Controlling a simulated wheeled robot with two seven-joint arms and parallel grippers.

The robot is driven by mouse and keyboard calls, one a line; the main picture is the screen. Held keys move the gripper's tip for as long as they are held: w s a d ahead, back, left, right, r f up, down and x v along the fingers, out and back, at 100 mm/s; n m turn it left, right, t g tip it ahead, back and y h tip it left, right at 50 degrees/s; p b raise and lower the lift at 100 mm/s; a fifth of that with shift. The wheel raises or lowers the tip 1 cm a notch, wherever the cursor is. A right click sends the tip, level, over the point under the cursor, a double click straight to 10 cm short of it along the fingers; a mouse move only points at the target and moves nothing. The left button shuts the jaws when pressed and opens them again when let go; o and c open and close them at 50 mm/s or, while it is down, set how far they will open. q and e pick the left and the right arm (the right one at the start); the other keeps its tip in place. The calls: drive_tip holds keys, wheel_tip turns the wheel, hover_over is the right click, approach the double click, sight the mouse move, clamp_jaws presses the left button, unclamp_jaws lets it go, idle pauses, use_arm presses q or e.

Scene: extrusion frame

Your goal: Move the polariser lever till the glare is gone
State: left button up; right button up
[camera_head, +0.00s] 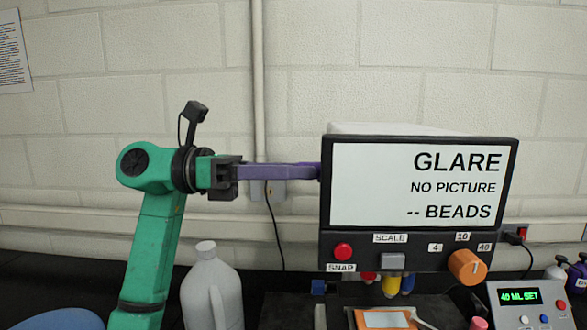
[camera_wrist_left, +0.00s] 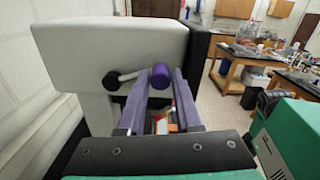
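The microscope's screen (camera_head: 415,185) in the head view reads "GLARE, NO PICTURE, -- BEADS". The polariser lever (camera_wrist_left: 128,75) shows in the left wrist view as a thin pale rod from a black pivot on the side of the white housing, ending in a purple knob (camera_wrist_left: 161,77). My left gripper (camera_head: 317,171) reaches from the left to the screen box's left side; the lever is hidden there. In the wrist view its two purple fingers stand apart, with the knob at their tips between them. I cannot tell whether they touch it. My right gripper is out of view.
Below the screen are a red SNAP button (camera_head: 343,251) and an orange scale knob (camera_head: 467,267). A white jug (camera_head: 212,290) stands left of the microscope, below my left forearm. A box reading "40 ML SET" (camera_head: 528,304) is at the right.

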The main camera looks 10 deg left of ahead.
use_arm(q)
clamp_jaws()
idle(0.6)
idle(0.5)
